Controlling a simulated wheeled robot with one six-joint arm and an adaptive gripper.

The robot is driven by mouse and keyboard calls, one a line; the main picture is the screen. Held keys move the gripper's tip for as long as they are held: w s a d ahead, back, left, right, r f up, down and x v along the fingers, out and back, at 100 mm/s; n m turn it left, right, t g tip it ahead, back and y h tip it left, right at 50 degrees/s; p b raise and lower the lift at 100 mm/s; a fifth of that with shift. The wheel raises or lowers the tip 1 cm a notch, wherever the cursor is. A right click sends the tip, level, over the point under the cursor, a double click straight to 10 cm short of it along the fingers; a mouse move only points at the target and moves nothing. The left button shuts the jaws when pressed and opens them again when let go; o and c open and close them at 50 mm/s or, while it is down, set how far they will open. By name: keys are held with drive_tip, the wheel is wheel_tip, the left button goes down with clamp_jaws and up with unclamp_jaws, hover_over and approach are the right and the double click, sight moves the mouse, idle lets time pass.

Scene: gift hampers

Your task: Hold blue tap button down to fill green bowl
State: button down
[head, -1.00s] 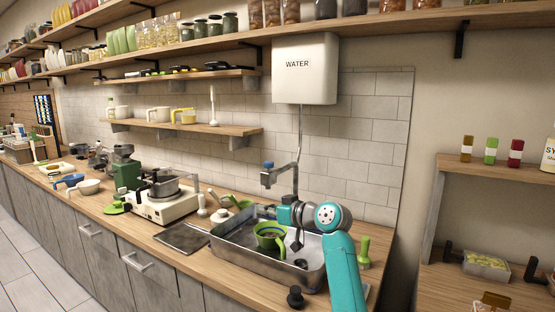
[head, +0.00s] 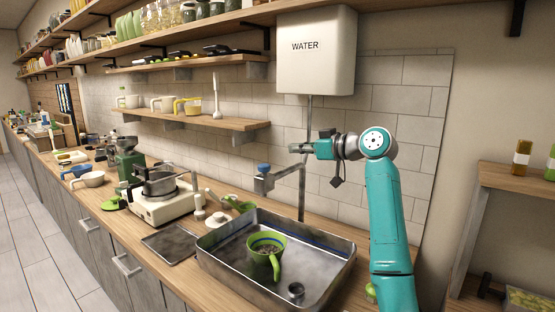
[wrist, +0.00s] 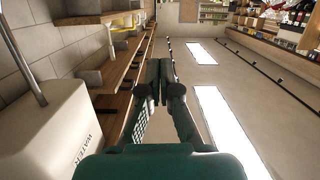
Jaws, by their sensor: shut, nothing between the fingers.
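The green bowl (head: 277,263), with a blue band and a handle towards the front, stands in the metal sink tray (head: 222,273). Something dark grey shows inside it. The blue tap button (head: 263,167) tops the grey tap in front of the tiled wall. In the picture the bowl is below the tap; I cannot tell whether it is exactly under the outlet. My gripper (head: 294,148) is shut and empty, level, pointing left, a little above and to the right of the button in the head view. In the wrist view its fingers (wrist: 163,78) are together; bowl and button are not visible there.
The white WATER tank (head: 315,62) hangs above my gripper; it also shows at lower left in the wrist view (wrist: 45,130). A wall shelf (head: 235,124) is to the left. A hot plate (head: 160,205) with a pot stands left of the sink.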

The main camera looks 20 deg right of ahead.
drive_tip(key=shift+d, duration=0.15)
hover_over(264, 170)
drive_tip(key=d, duration=0.2)
drive_tip(key=f, duration=0.2)
drive_tip(key=shift+s+a+f, duration=0.1)
drive_tip(key=shift+f, duration=1.75)
